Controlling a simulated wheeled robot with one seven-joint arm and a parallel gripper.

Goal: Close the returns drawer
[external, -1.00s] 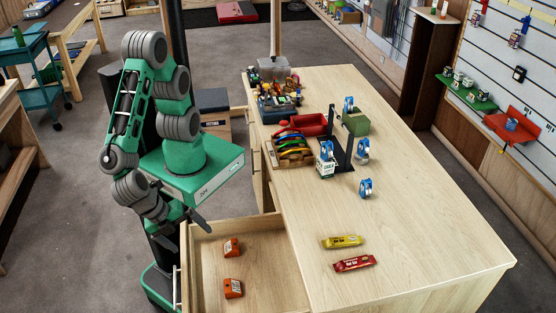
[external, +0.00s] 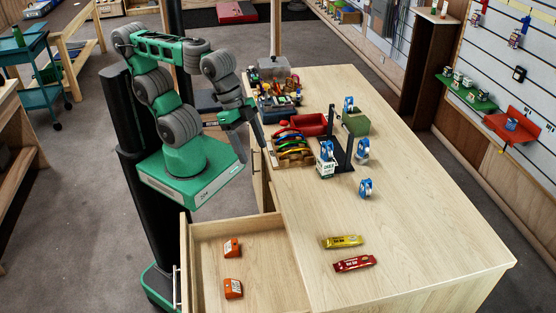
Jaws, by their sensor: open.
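The returns drawer (external: 208,233) is pulled out from the wooden counter at the lower middle of the external view. Two small orange items (external: 232,248) lie inside it, apart from each other. Its handle (external: 176,287) shows on the outer left face, close to my base. My gripper (external: 254,143) is raised near the counter's left edge, behind the drawer and beside the rack of coloured gear. It is open with nothing between its fingers, and it is clear of the drawer.
The counter top (external: 430,230) carries a yellow bar (external: 342,242), a red bar (external: 354,264), blue-and-white pulleys on a black stand, a red tray (external: 309,124) and a bin of coloured gear (external: 292,148). The counter's right front is clear. Grey floor lies left of my base.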

